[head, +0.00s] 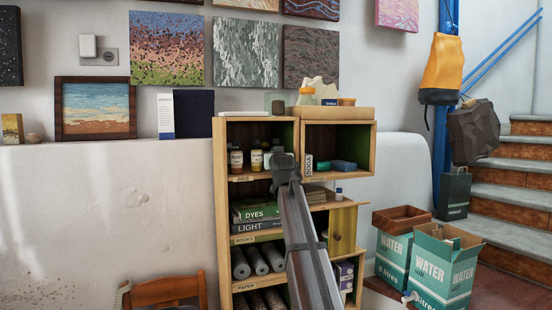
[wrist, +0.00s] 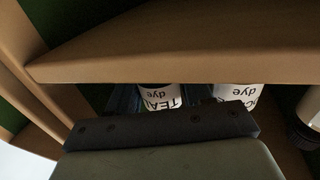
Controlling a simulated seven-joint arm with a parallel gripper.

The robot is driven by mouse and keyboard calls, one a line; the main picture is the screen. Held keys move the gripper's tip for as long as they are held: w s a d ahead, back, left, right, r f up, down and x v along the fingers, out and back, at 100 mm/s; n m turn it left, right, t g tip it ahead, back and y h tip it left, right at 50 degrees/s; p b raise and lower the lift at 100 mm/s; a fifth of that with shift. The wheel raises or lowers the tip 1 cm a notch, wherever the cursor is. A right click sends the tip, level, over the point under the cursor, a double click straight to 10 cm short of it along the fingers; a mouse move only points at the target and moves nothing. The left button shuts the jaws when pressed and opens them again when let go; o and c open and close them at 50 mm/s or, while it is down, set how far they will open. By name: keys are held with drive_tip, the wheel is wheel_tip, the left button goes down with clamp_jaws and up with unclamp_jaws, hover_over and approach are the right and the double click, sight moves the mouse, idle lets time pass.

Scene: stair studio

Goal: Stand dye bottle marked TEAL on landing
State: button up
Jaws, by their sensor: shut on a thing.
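The dye bottle marked TEAL (wrist: 160,97) shows in the wrist view, with a white label, partly cut off by a shelf board and by my gripper. My gripper (wrist: 158,100) is shut on it, one finger on each side. In the head view my gripper (head: 285,160) reaches into the upper left compartment of the wooden shelf unit (head: 221,200), at the right end of a bottle row. It hides the TEAL bottle there. No surface is clearly marked as the landing; stairs (head: 515,170) rise at the far right.
Another white-labelled dye bottle (wrist: 237,95) stands close beside the held one; a dark-capped bottle (wrist: 303,134) is further right. The shelf board (wrist: 180,55) runs close by. More bottles (head: 236,161) stand left of my gripper. Water boxes (head: 440,270) stand at the lower right.

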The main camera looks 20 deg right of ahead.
drive_tip(key=o, duration=1.2)
drive_tip(key=shift+c, duration=0.2)
drive_tip(key=shift+s+f, duration=0.1)
drive_tip(key=shift+s, duration=0.05)
drive_tip(key=v, duration=1.2)
drive_tip(key=shift+s, duration=0.4)
drive_tip(key=shift+s+f, duration=0.1)
drive_tip(key=shift+s, duration=0.3)
drive_tip(key=c, duration=0.3)
